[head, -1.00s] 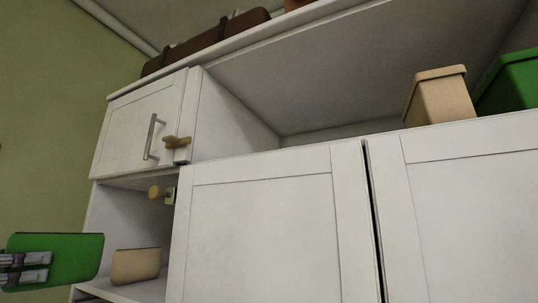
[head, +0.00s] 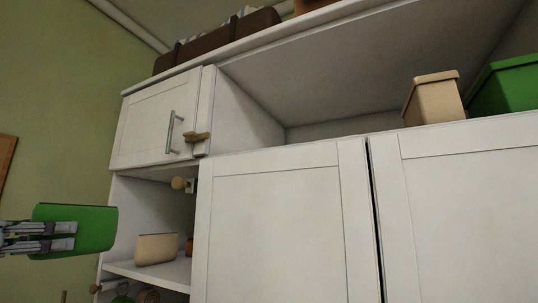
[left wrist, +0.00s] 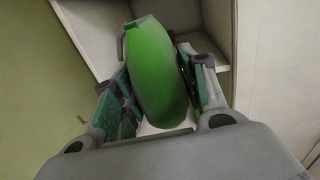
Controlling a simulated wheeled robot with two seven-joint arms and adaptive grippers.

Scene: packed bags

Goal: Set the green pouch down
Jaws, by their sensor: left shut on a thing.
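The green pouch (head: 92,226) is in my left gripper (head: 68,237) at the lower left of the head view. The fingers are shut on it and hold it in the air, left of the open shelf (head: 165,270) of the white cabinet. In the left wrist view the green pouch (left wrist: 155,75) sits between the two fingers of the left gripper (left wrist: 158,85), with the white shelf compartment behind it. My right gripper is in neither view.
A beige bin (head: 436,100) and a green bin (head: 505,88) stand upper right.

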